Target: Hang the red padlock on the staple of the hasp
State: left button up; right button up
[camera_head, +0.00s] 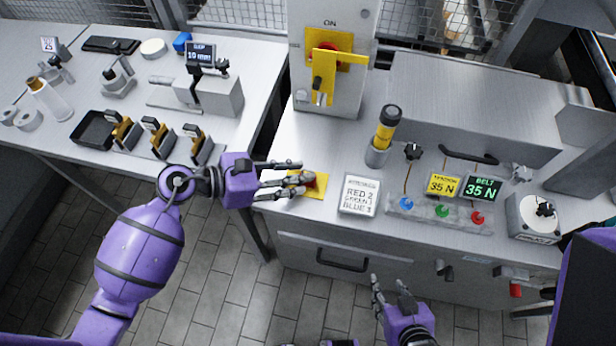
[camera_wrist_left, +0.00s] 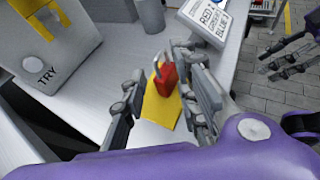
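The red padlock (camera_wrist_left: 169,76) with its grey shackle stands on a yellow mat (camera_wrist_left: 160,108) in the left wrist view. In the head view, the padlock is mostly hidden by my left gripper's fingers, over the yellow mat (camera_head: 318,190). My left gripper (camera_head: 298,179) has its fingers on both sides of the padlock; in the wrist view (camera_wrist_left: 160,95) a gap shows on the left side, and contact on the right is unclear. The yellow hasp (camera_head: 326,72) is on the grey switch box marked ON; its small staple is hard to make out. My right gripper (camera_head: 392,285) is open and empty, low in front of the bench.
The grey switch box (camera_head: 357,95) stands behind the mat. A sign (camera_head: 359,195) lies just right of the mat, with a yellow-black cylinder (camera_head: 384,130) behind it. A panel with coloured knobs (camera_head: 440,210) is farther right. Another table (camera_head: 60,150) with tools is left.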

pick_arm(q)
grip_shut()
dwell(0.3)
jog(key=shift+r, duration=0.6)
jog(key=s+d+r, duration=0.1)
jog(key=s+r, duration=1)
jog(key=s, duration=0.3)
jog(key=shift+r, duration=0.4)
